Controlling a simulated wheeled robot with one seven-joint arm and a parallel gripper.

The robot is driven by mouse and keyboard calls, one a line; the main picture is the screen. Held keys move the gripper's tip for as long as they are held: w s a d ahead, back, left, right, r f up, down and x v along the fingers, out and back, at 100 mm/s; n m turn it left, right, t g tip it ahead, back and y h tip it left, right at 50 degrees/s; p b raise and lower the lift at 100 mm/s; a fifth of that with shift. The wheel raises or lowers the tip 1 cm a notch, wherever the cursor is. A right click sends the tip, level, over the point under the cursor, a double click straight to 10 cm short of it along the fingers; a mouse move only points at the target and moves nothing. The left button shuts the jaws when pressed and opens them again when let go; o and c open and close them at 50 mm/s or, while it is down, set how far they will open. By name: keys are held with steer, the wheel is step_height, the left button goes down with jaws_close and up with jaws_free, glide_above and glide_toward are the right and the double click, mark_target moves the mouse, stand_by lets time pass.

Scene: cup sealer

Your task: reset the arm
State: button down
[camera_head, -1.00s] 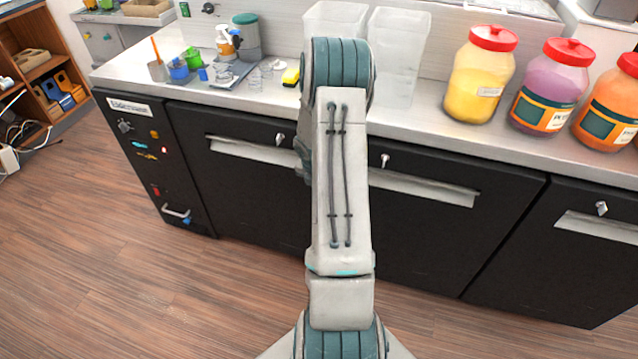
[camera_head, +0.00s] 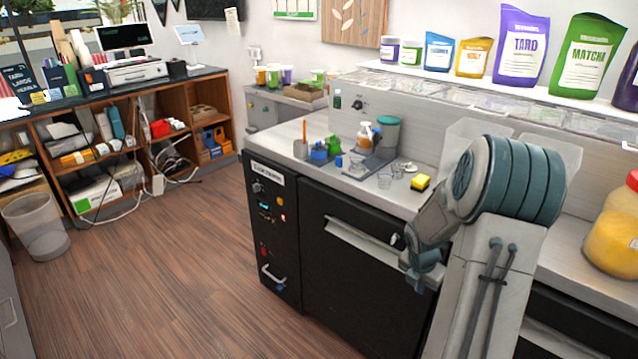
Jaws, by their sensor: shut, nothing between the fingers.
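My arm (camera_head: 500,240) rises from the lower right in the head view and bends at a large teal joint. Past this bend it points down and to the left, in front of the black counter fronts. My gripper (camera_head: 421,283) is at its lower end, small and partly dark against the black front. It is shut and empty. Its fingertips are hard to make out. It hangs below the level of the countertop (camera_head: 395,197), and I cannot tell its gap to the counter front.
A yellow jar (camera_head: 612,235) is at right. Open floor (camera_head: 170,270) lies left; a bin (camera_head: 37,226) stands far left.

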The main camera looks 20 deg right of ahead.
steer(key=s+a+r+m, duration=0.3)
steer(key=a+r+m, duration=0.3)
steer(key=a+r, duration=0.15)
steer(key=s+a+r+m, duration=0.2)
steer(key=a+r+m, duration=0.4)
steer(key=a+r, duration=0.15)
steer(key=s+a+r+m+t+y, duration=0.1)
steer(key=s+a+r+m, duration=0.3)
steer(key=s+a+m, duration=0.7)
steer(key=shift+s+a+t+y, duration=0.4)
steer(key=shift+s+a+y, duration=0.1)
steer(key=shift+a+y, duration=0.25)
steer(key=shift+a+r, duration=0.1)
